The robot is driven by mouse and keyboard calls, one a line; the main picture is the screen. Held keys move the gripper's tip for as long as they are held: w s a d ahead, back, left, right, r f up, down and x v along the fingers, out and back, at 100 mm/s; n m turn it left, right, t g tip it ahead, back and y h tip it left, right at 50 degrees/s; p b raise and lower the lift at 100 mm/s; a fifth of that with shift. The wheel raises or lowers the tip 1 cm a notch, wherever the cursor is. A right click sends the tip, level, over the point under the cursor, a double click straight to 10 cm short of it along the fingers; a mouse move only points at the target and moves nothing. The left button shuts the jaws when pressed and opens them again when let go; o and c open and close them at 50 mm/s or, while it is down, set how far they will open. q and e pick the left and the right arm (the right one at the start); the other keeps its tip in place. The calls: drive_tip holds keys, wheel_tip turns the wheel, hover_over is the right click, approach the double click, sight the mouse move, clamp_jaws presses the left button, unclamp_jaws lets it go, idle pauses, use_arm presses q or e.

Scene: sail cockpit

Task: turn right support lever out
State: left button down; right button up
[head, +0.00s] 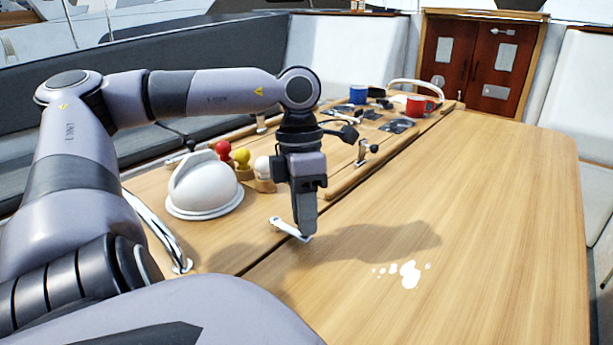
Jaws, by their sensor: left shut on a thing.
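A small silver lever (282,226) lies low at the seam of the wooden table, sticking out to the left of my gripper's tips. I take it for the support lever. My left gripper (304,232) comes down from above and is shut on it. The fingers hide the lever's right part and its pivot. My right gripper is not in view.
A white domed object (204,188) stands close left of the gripper, with red (223,149) and yellow (241,157) balls behind. A metal fitting with a dark knob (364,152), a blue mug (358,93) and a red mug (416,106) stand farther back. White spots (409,274) mark the clear right leaf.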

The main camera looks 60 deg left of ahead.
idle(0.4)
use_arm(q)
drive_tip(key=c, duration=0.9)
unclamp_jaws()
drive_tip(key=shift+w+a+r+p, duration=0.1)
drive_tip(key=shift+a+r, duration=0.1)
drive_tip(key=shift+r, duration=1)
drive_tip(key=shift+a+r+p, duration=0.1)
drive_tip(key=shift+a+r, duration=0.1)
drive_tip(key=shift+r, duration=1)
drive_tip(key=shift+w+a+r+p, duration=0.1)
drive_tip(key=shift+a+r, duration=0.1)
drive_tip(key=shift+r, duration=1)
drive_tip(key=shift+s+f, duration=0.1)
